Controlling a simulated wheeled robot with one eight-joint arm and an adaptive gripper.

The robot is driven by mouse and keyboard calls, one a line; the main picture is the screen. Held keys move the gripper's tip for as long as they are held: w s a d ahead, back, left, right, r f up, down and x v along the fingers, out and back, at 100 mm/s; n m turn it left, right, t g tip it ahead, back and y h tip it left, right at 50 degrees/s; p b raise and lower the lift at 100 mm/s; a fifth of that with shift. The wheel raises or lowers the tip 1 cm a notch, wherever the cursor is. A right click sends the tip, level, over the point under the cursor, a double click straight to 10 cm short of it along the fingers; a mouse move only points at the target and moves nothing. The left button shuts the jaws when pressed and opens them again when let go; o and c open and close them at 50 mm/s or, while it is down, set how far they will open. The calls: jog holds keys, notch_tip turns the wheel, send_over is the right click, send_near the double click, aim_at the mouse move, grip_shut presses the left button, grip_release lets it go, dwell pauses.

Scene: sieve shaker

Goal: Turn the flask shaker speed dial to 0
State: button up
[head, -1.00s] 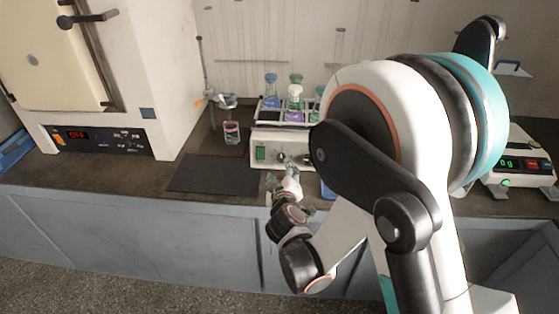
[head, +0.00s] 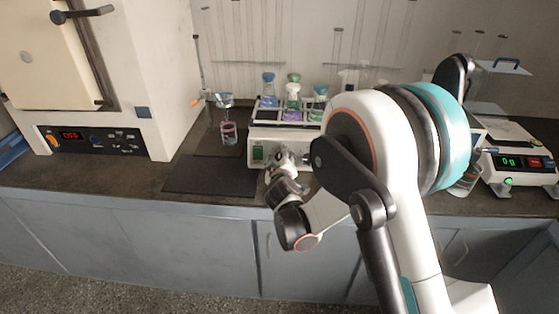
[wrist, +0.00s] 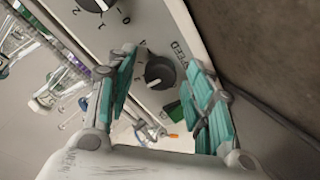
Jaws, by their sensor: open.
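The flask shaker (head: 262,137) is a white box with a rack of flasks on top and a green switch on its front. In the wrist view, a black dial (wrist: 160,72) with a white pointer line sits on its panel beside partly hidden lettering ending in "EED". My gripper (wrist: 162,58) is open, its teal fingers on either side of this dial; I cannot tell if they touch it. A second dial (wrist: 96,3) with numbers including 0 and 1 is cut off by the top edge. In the head view, my gripper (head: 286,160) hides part of the panel.
A dark mat (head: 210,174) lies left of the shaker, with a small beaker of pink liquid (head: 228,132) behind it. An oven (head: 115,140) showing OFF stands at left. A balance (head: 518,165) stands at right, partly behind my arm.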

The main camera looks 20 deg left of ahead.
jog(key=c, duration=1.1)
jog(key=shift+n, duration=0.3)
jog(key=n, duration=0.3)
jog(key=shift+n+g, duration=0.3)
jog(key=n, duration=0.4)
jog(key=shift+n+g, duration=0.3)
jog(key=n, duration=0.4)
jog(key=shift+h, duration=0.4)
jog(key=shift+n, duration=2.3)
jog(key=o, duration=1.1)
jog(key=shift+a, duration=0.1)
